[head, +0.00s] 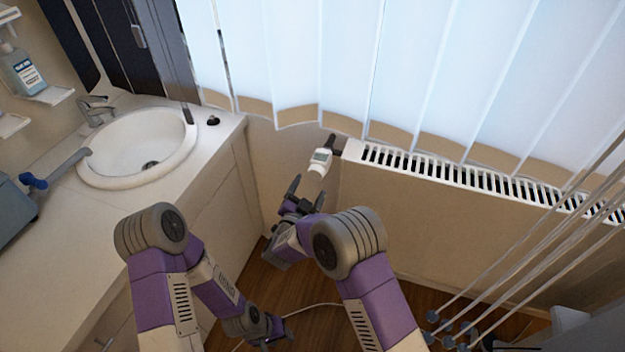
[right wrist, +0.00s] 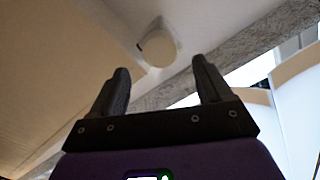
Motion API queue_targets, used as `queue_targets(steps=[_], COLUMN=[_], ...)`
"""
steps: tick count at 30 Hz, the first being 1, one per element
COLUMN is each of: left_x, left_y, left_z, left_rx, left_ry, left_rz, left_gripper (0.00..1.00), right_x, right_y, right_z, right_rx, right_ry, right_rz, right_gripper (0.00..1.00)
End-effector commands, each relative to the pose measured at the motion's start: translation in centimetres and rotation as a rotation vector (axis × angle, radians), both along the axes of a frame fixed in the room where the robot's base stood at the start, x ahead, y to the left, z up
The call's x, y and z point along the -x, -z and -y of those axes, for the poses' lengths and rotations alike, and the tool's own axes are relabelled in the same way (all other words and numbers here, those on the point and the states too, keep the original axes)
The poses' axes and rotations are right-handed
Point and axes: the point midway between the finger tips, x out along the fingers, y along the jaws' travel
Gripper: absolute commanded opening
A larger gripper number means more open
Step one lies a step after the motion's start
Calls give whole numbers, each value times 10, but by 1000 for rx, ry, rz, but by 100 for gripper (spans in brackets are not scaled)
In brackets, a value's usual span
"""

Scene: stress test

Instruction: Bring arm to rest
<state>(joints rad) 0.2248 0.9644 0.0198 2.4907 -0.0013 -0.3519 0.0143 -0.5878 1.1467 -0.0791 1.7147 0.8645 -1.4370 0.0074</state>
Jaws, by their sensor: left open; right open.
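My right gripper (head: 305,194) is raised in front of the radiator's left end, in the middle of the head view. Its two dark fingers are apart with nothing between them. They also show apart in the right wrist view (right wrist: 161,85). A white thermostat valve with a small display (head: 321,157) is just beyond the fingertips in the head view. A round pale thing (right wrist: 158,48) shows past the fingers in the right wrist view, apart from them. My left gripper (head: 284,330) is low over the wooden floor, open, with no object seen in it.
A white radiator (head: 440,172) runs along the wall under vertical blinds (head: 410,60). A counter (head: 215,150) with a round sink (head: 135,165) and tap (head: 95,108) stands at left. Thin pale rods (head: 545,235) rise at right. A thin cable (head: 310,306) lies on the floor.

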Motion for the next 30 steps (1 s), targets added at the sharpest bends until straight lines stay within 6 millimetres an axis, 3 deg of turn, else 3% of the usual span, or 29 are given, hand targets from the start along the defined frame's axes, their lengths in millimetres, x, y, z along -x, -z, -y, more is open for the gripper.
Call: queue_targets(steps=[7,23,26,29,30], left_x=[0,0,0,0,0], left_y=[-5,-5,-7,-13,-15], left_z=[0,0,0,0,0], left_rx=[0,0,0,0,0], left_ry=[0,0,0,0,0], left_rz=[0,0,0,0,0], left_gripper=[43,43,43,43,43], right_x=[24,25,23,23,28], right_y=[0,1,14,50,70], right_z=[-8,-7,3,28,41], right_rx=[1,1,6,11,9], right_ry=[0,0,-20,-81,-118], right_rz=[-2,-4,-57,-204,-291], right_gripper=[78,78,78,78,78])
